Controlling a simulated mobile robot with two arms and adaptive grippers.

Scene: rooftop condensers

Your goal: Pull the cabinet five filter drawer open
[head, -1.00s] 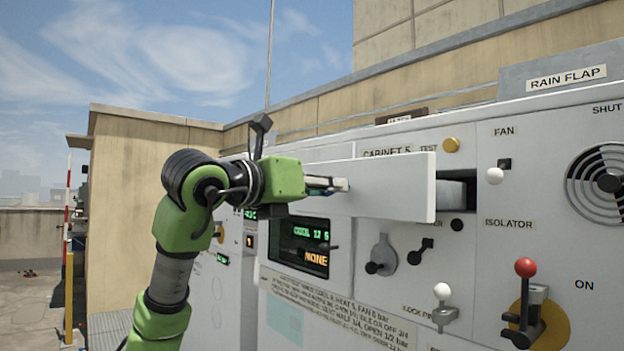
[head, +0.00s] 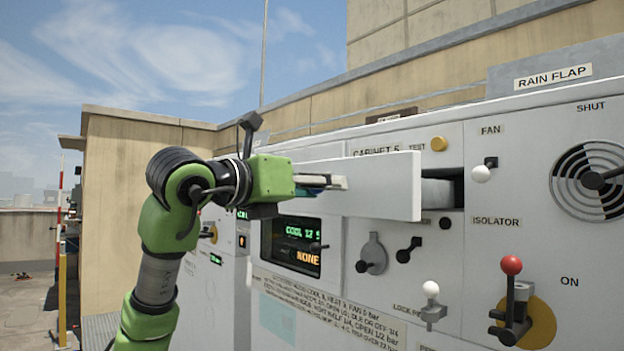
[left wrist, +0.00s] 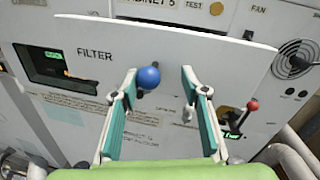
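The filter drawer's white front panel (head: 385,185) stands out from cabinet five, with a dark gap and a pale drawer body showing behind its right end. In the left wrist view the panel (left wrist: 215,80) bears the word FILTER and a blue ball knob (left wrist: 148,77). My left gripper (head: 345,182) is at the panel. In the wrist view its fingers (left wrist: 160,75) are apart, with the knob between the tips in the picture, nearer the left finger; I see no finger clamped on it. The knob is hidden in the head view. My right gripper is out of view.
Below the drawer are a lit display (head: 297,245), a grey rotary handle (head: 371,255) and a black lever (head: 408,250). To the right are a white-knobbed fan lever (head: 482,173), a red-knobbed isolator lever (head: 511,285) and a round vent (head: 595,180). Open roof lies at far left.

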